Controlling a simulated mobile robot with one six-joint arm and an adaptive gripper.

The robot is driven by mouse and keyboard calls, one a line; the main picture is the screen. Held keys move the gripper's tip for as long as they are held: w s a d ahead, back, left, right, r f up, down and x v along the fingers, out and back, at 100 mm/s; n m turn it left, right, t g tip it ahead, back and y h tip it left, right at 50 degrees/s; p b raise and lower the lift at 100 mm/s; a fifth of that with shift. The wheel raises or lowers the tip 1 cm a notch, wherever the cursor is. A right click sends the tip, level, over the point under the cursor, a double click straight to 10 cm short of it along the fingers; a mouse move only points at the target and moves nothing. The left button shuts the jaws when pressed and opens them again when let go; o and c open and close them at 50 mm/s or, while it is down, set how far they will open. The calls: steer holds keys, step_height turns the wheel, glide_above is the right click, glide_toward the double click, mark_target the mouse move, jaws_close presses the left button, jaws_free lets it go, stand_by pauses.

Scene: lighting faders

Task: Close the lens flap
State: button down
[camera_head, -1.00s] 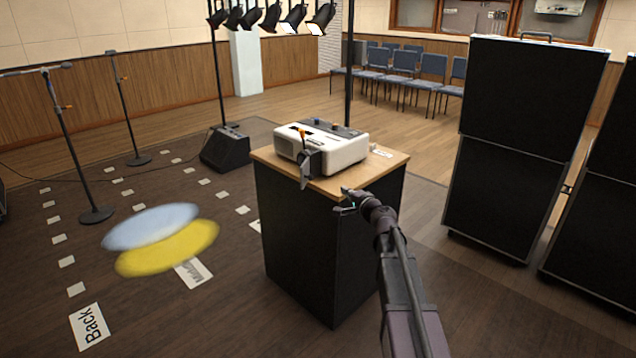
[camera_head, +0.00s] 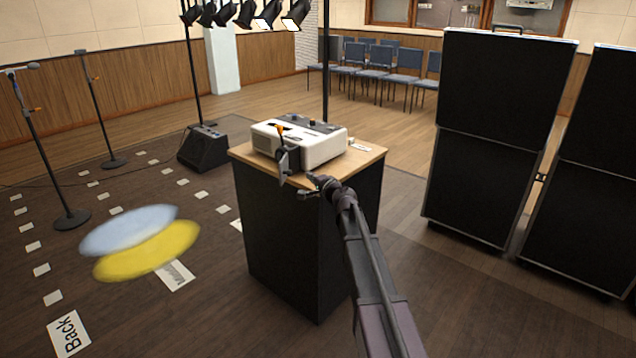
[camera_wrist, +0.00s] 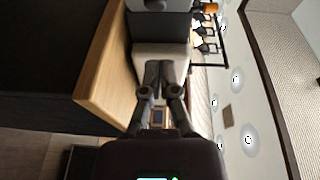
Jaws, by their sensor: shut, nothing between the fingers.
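A white projector-like unit (camera_head: 318,148) stands on a wood-topped black stand. A dark lens housing (camera_head: 290,158) sticks out of its front, with a dark grey flap (camera_head: 283,172) at its front end. An orange tab (camera_head: 282,128) is above it. I cannot tell the flap's exact angle. My gripper (camera_head: 303,193) is shut and empty, just right of and below the flap, near the stand's front edge. In the wrist view my fingertips (camera_wrist: 158,68) are together, pointing at a grey part (camera_wrist: 160,22) on the white unit (camera_wrist: 160,57). The orange tab (camera_wrist: 210,8) shows at top right.
The stand's wooden top (camera_head: 362,163) lies close beside my gripper; its edge (camera_wrist: 108,70) fills the left of the wrist view. Tall black cabinets (camera_head: 495,140) stand to the right. Microphone stands (camera_head: 45,150) are at left.

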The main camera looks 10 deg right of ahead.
steer(key=w+a, duration=0.1)
steer(key=a, duration=0.1)
steer(key=w+a, duration=0.2)
steer(key=shift+a+f, duration=0.1)
steer(key=shift+f, duration=0.05)
steer(key=shift+h, duration=0.3)
stand_by(0.4)
